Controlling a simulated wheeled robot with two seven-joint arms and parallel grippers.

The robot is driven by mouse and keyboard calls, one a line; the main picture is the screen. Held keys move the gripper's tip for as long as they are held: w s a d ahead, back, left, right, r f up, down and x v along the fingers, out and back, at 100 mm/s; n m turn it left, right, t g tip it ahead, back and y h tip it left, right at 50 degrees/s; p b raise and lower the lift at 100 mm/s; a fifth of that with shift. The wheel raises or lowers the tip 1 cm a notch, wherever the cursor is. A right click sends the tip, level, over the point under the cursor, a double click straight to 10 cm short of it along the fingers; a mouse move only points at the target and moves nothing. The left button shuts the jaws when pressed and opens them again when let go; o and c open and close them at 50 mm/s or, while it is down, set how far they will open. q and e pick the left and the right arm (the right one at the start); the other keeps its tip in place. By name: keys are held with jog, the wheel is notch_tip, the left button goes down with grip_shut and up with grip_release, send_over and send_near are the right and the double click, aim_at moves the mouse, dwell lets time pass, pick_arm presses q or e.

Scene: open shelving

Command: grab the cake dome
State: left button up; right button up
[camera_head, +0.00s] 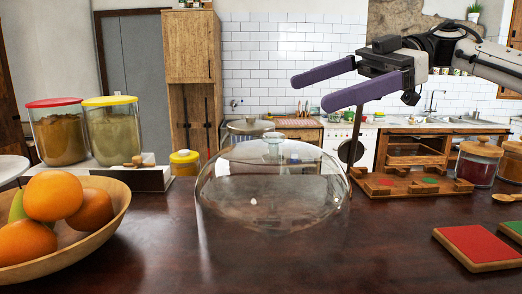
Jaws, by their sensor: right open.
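The cake dome (272,190) is clear glass with a knob on top. It stands upright on the dark wooden surface, in the middle of the view. My right gripper (307,93) comes in from the upper right, above and a little to the right of the dome's knob. Its two purple fingers point left and are spread apart with nothing between them. It does not touch the dome. My left gripper is not in view.
A wooden bowl (110,222) of oranges stands at left, near two lidded jars (115,135). A wooden rack (415,187) and spice jars (478,162) stand at right. Red and green coasters (478,246) lie at lower right. The dark surface (370,250) right of the dome is clear.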

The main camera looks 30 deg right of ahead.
aim_at(273, 134)
jog(key=shift+s+a+f+g, duration=0.85)
jog(key=shift+s+f+g, duration=0.2)
jog(key=shift+s+g, duration=0.1)
jog(key=x, duration=0.4)
jog(key=shift+s+a+f, duration=0.15)
jog(key=shift+a+f, duration=0.05)
jog(key=shift+f, duration=0.05)
jog(key=shift+f+x, duration=0.15)
jog(key=shift+x, duration=1.2)
jog(key=shift+f+x, duration=0.15)
jog(key=shift+x, duration=1.25)
jog(key=shift+d, duration=0.2)
jog(key=shift+c, duration=0.4)
